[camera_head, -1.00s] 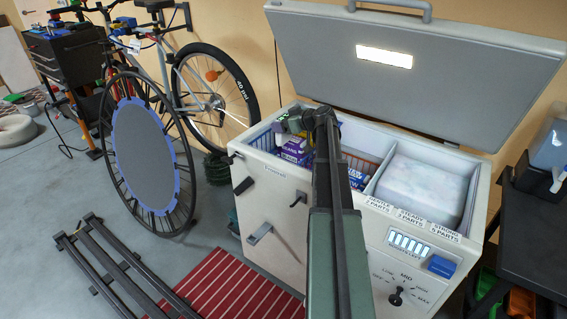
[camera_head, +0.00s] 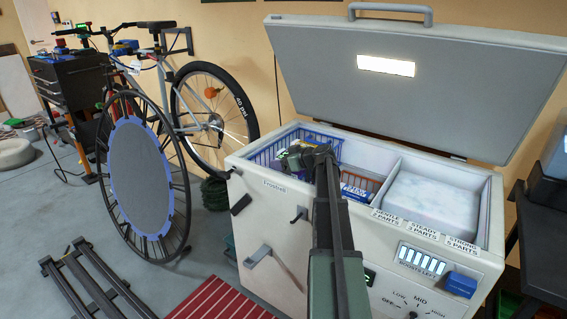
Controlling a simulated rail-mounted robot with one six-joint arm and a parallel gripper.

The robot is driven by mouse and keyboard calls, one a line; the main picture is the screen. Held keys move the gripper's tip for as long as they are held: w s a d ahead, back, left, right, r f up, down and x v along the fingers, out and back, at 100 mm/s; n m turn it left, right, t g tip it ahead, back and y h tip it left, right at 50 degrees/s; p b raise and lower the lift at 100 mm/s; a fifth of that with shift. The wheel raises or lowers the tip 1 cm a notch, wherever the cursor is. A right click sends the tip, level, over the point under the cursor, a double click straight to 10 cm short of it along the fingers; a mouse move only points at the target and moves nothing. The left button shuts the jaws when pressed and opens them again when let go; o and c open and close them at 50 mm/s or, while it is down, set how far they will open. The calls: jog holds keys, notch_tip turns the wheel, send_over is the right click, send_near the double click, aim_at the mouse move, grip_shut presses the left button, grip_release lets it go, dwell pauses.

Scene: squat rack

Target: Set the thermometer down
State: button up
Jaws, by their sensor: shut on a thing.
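My gripper (camera_head: 290,156) is at the end of my arm, over the left compartment of the open white chest freezer (camera_head: 262,215). It is small in the picture and seen from behind, so its fingertips are hard to make out. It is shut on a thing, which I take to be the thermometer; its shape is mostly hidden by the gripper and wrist. I cannot tell whether the held thing touches anything below it.
The left compartment holds a blue wire basket (camera_head: 264,153), an orange basket (camera_head: 362,180) and a blue package (camera_head: 355,194). A pale block (camera_head: 436,193) fills the right compartment. The raised lid (camera_head: 420,95) stands behind. A bicycle and large wheel (camera_head: 140,180) stand at left.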

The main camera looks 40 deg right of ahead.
jog(key=shift+s+f+b, duration=0.1)
jog(key=shift+f+b, duration=0.25)
jog(key=shift+f, duration=0.05)
jog(key=shift+r, duration=0.1)
jog(key=o, duration=0.7)
jog(key=shift+a, duration=0.1)
jog(key=shift+r+p, duration=0.3)
jog(key=shift+p, duration=0.15)
jog(key=shift+r+p+v, duration=0.2)
jog(key=shift+p+v, duration=2.35)
jog(key=shift+v, duration=3.5)
